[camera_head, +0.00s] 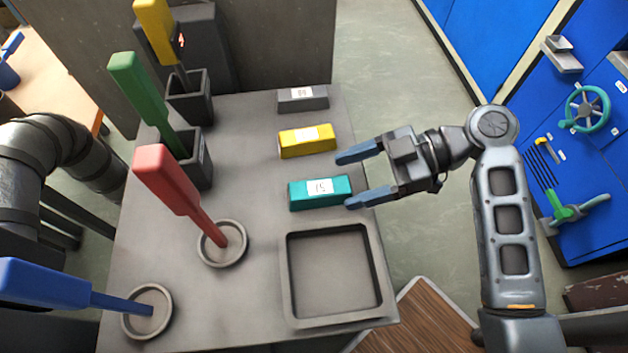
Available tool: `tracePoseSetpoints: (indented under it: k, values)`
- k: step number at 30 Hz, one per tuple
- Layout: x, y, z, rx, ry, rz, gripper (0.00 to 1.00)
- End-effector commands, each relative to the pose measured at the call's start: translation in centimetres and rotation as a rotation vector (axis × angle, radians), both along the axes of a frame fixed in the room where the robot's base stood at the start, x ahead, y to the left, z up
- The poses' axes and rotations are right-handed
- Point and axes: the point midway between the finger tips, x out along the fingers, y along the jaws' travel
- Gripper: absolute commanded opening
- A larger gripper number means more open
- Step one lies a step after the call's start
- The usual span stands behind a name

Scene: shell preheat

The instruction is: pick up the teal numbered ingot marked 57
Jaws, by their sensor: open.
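The teal ingot (335,198) lies on the grey table, with a white label that appears to read 57, seen turned around. My gripper (352,179) is open and empty, its blue fingers pointing left. The lower finger's tip is close to the right end of the teal ingot; I cannot tell whether they touch. The upper finger is near the right end of the yellow ingot (290,150). A dark grey ingot (290,105) with a white label lies farther back.
A square grey tray (289,270) sits just in front of the teal ingot. Red (163,178), green (133,88), yellow (153,30) and blue (45,284) handled tools stand at left in holders. Blue cabinets (590,130) with a teal wheel (587,107) are at right.

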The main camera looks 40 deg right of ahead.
Motion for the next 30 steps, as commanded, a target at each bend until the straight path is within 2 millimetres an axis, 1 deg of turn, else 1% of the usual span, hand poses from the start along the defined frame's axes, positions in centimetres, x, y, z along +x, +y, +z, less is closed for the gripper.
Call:
tracePoseSetpoints:
  k: [1, 5, 10, 13, 18, 23, 26, 30]
  values:
    - [0.2, 0.5, -0.2, 0.002, 0.001, 0.002, 0.77]
    - [0.9, 1.5, -0.4, 0.000, 0.001, 0.002, 0.77]
    - [2.0, 3.6, -0.7, 0.001, 0.002, 0.002, 0.77]
    - [2.7, 4.6, -1.4, 0.001, 0.001, 0.001, 0.77]
    - [3.1, 5.3, -1.8, -0.001, 0.000, 0.001, 0.77]
    - [3.2, 5.3, -1.8, -0.001, 0.000, 0.000, 0.77]
    - [3.2, 5.3, -1.8, -0.001, 0.000, 0.000, 0.69]
    - [3.1, 5.2, -1.8, -0.001, 0.000, 0.000, 0.56]
